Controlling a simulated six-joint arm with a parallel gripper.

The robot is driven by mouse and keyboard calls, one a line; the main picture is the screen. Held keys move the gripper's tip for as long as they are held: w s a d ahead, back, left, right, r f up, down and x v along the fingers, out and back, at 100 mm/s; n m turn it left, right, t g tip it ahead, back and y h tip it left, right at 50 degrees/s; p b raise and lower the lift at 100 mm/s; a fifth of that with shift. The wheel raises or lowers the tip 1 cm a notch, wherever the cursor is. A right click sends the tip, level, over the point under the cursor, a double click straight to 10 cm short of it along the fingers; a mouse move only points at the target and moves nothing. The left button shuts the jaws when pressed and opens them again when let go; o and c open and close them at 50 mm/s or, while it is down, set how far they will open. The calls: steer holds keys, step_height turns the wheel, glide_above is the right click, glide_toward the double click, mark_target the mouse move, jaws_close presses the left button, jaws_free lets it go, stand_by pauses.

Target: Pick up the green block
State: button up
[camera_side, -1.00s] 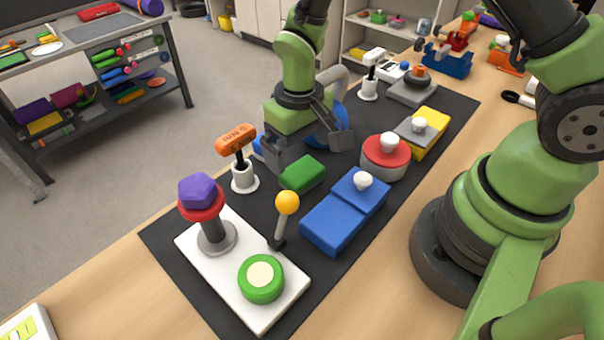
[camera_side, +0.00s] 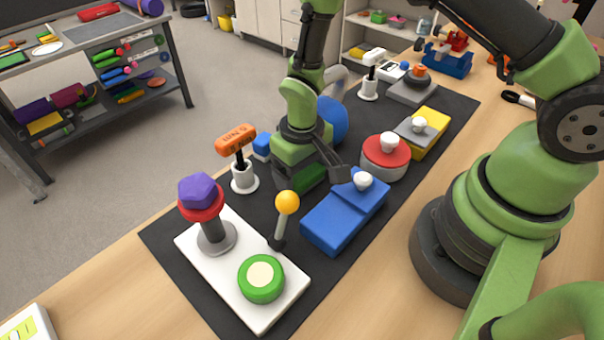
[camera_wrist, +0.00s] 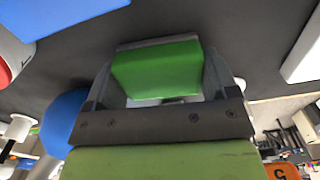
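The green block (camera_side: 311,180) lies on the black mat, partly hidden by my gripper. My gripper (camera_side: 312,184) is down over it, pointing downward, with one finger on each side of the block. In the wrist view the green block (camera_wrist: 156,70) sits between the two fingers of my gripper (camera_wrist: 160,72). The fingers are apart and look close to the block's sides. I cannot tell whether they touch it. The block seems to rest on the mat.
A blue box with a white knob (camera_side: 345,212) stands close in front, right of my gripper. An orange-topped hammer-like piece (camera_side: 237,142) stands to the left, and a yellow-ball lever (camera_side: 287,204) in front. A blue ball (camera_side: 332,118) is behind.

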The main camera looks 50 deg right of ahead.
steer(key=shift+r, duration=0.1)
step_height(320, 180, up, 10)
steer(key=shift+f, duration=0.1)
stand_by(0.5)
steer(key=shift+o, duration=1.4)
steer(key=shift+c, duration=1)
steer(key=s+d+r, duration=0.1)
steer(key=d+r, duration=0.5)
steer(key=r, duration=0.1)
glide_toward(326, 72)
steer(key=shift+n, duration=0.4)
steer(key=shift+f, duration=2.45)
steer(key=shift+f, duration=1)
